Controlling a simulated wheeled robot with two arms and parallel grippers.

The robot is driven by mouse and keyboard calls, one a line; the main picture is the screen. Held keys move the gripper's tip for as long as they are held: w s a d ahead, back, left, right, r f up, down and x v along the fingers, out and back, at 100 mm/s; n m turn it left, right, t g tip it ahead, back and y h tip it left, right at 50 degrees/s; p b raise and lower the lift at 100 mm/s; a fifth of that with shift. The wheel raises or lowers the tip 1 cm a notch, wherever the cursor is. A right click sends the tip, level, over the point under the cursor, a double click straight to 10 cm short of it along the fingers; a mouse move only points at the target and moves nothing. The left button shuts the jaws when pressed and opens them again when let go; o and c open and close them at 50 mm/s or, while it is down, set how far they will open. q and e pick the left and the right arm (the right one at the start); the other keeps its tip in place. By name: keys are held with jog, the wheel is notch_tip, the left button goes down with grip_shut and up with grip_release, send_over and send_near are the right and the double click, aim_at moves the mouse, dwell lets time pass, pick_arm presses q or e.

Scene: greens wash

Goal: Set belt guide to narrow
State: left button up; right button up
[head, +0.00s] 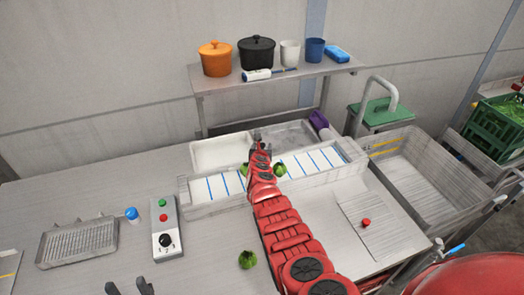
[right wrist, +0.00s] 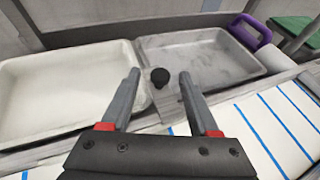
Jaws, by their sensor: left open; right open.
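The conveyor belt (head: 225,186), white with blue lines, runs across the table between grey side walls. In the right wrist view a black round knob (right wrist: 160,77) stands on a small grey metal plate (right wrist: 166,105) at the belt's far side, which looks like the belt guide. My right gripper (right wrist: 160,88) is open, its two fingers on either side of the knob in the picture; whether they touch it I cannot tell. In the head view my right arm covers this spot, with the right gripper (head: 257,137) at its far end. My left gripper (head: 130,287) is open and empty at the bottom edge.
A white tray (head: 219,153) and a grey tray (head: 285,136) lie behind the belt. Green sprouts (head: 279,170) sit on the belt beside my arm, another (head: 247,259) on the table. A control box (head: 165,228) stands at left. A shelf (head: 270,84) holds pots above.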

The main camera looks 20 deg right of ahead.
grip_shut()
dwell(0.3)
jog(key=shift+r, duration=0.1)
dwell(1.0)
